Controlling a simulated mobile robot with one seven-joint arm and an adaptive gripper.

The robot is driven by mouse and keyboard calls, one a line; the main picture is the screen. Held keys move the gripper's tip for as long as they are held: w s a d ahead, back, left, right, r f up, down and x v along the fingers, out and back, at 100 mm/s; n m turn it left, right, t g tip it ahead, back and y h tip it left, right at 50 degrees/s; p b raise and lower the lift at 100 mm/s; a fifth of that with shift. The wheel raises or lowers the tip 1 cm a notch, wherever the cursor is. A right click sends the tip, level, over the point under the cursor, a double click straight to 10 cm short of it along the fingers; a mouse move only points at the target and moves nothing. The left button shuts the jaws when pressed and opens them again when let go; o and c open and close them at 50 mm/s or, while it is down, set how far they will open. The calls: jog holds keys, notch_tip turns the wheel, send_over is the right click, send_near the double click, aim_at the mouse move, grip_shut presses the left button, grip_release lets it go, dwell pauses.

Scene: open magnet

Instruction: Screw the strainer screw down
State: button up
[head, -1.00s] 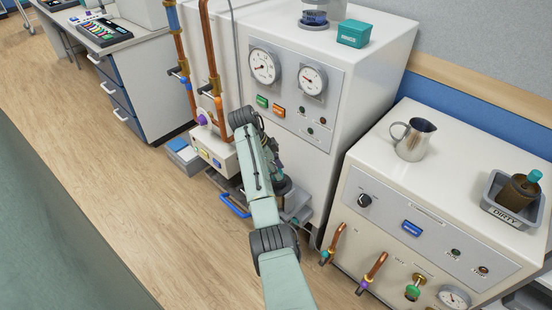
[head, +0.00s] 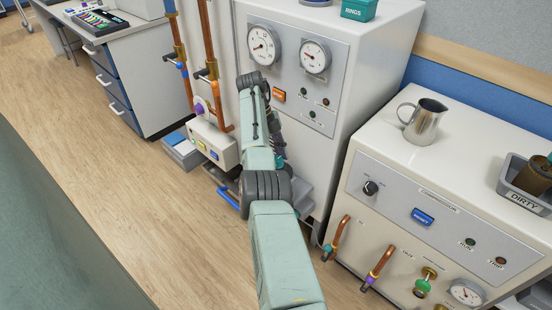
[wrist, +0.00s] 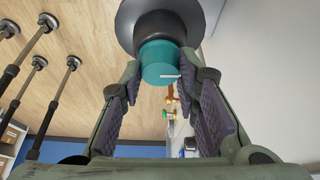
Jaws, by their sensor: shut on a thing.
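A round teal knob with a white mark, which looks like the strainer screw (wrist: 160,62), shows at the top middle of the wrist view. It sits against a dark, wide, round body (wrist: 140,20). My gripper (wrist: 170,78) has its two padded fingers on either side of the teal knob and is shut on it. In the head view my own arm covers the gripper and most of the low spot in front of the tall white cabinet (head: 375,90). How far the screw is turned down cannot be told.
A grey DIRTY tray (head: 520,200) holding a brown part and a metal jug (head: 424,122) stand on the right cabinet. Copper pipes (head: 215,70) and a valve box (head: 210,145) are close left of my arm. Wooden floor (head: 110,190) is clear at left.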

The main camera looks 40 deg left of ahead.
jog(key=shift+m, duration=0.4)
jog(key=o, duration=1.2)
jog(key=shift+c, duration=0.2)
jog(key=shift+r, duration=0.1)
jog(key=shift+a+r, duration=0.15)
jog(key=shift+r, duration=0.55)
notch_tip(320, 180, up, 8)
jog(key=shift+d+r, duration=0.2)
